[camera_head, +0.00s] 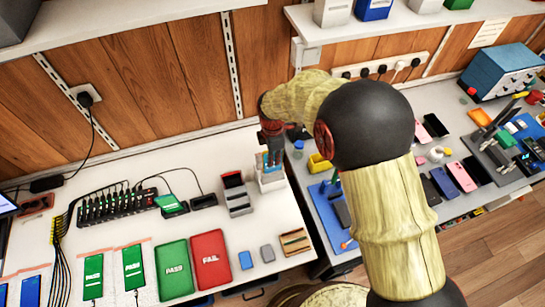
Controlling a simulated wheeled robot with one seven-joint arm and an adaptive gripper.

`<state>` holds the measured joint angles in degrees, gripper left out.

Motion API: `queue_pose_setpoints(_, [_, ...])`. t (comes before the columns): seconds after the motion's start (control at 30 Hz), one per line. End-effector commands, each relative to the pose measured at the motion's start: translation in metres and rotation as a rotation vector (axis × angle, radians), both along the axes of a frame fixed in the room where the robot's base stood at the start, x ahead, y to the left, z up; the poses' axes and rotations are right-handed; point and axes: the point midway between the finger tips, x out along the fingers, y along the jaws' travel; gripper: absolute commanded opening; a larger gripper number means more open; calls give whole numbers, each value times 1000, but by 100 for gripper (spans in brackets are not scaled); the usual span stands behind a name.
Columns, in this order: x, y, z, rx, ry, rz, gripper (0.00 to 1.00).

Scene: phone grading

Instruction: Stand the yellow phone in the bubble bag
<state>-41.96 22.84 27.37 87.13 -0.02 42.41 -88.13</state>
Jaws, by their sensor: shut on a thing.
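My gripper (270,148) is at the back right of the white bench, pointing down. It is shut on a small upright thing, most likely the yellow phone (268,161); only a little blue and orange-yellow shows, so its face is hard to make out. Directly below is a pale, whitish-blue open holder (271,182), which looks like the bubble bag standing upright. The held thing overlaps its top; I cannot tell how deep it sits inside or whether it touches the bottom.
A grey stepped rack (236,197) stands just left of the bag. Green PASS (174,270) and red FAIL (211,258) trays lie in front. A yellow bin (319,163) stands on the right bench, near several phones. My arm hides part of that bench.

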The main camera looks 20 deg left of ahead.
Motion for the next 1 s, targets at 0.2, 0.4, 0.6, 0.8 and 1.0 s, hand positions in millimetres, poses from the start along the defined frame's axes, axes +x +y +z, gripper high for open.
queue_pose_setpoints(0.2, [0,0,-7,0,0,0,0])
queue_pose_setpoints(0.4, [0,0,-14,1,-1,0,0])
queue_pose_setpoints(0.6, [0,0,-20,1,-1,0,0])
queue_pose_setpoints(0.8, [0,0,-26,1,-1,0,0])
queue_pose_setpoints(1.0, [0,0,-33,1,-1,0,0])
